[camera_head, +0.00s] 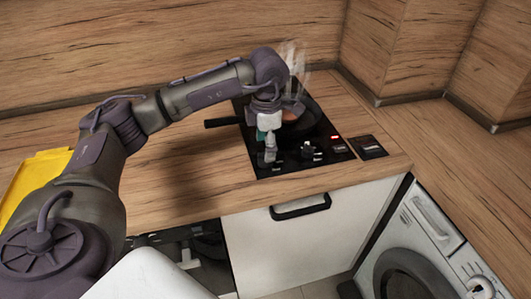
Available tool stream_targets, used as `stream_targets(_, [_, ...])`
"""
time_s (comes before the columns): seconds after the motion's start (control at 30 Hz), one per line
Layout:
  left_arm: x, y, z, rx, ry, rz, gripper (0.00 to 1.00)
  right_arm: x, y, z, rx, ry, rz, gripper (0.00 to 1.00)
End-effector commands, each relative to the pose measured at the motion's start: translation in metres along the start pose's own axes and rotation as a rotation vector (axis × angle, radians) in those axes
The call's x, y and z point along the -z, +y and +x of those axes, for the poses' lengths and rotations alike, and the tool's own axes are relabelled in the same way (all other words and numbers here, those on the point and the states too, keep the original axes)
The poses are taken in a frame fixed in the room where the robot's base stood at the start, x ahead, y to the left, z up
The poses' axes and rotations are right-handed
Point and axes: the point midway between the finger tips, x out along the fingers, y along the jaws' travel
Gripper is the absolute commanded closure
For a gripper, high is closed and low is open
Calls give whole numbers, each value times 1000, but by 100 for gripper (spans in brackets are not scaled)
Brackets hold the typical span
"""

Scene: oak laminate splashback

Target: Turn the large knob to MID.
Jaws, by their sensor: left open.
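A black cooktop (262,165) is set in the wooden counter. Dark knobs stand along its front part; the largest-looking one (308,151) is just right of my left gripper (270,158). Its pointer and any MID mark are too small to read. My left arm reaches in from the left, and the gripper points down over the front left of the cooktop. The gripper is open and seems to hold nothing. It partly hides the cooktop under it; whether it touches a knob I cannot tell. My right gripper is not in view.
A dark pan (306,113) with orange food stands on the cooktop, steam (293,58) rising, its handle (222,123) pointing left. A red light (334,137) glows. A yellow object (32,180) lies far left. A black drawer handle (300,206) and washing machine (412,252) are below.

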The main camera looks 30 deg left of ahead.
Motion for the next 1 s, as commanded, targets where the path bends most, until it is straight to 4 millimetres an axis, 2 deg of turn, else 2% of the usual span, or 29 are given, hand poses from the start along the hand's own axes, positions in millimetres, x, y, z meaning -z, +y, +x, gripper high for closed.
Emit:
stream_targets(0.03, [-1,0,-13,-2,-6,1,31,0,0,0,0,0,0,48])
stream_targets(0.2, [-1,0,-48,-1,-4,2,31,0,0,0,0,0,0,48])
stream_targets(0.4, [0,0,-73,0,-1,0,31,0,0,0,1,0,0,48])
stream_targets(0.57, [0,0,-79,1,0,0,31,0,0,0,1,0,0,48])
stream_targets(1.0, [0,0,-78,1,0,1,31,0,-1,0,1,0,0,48])
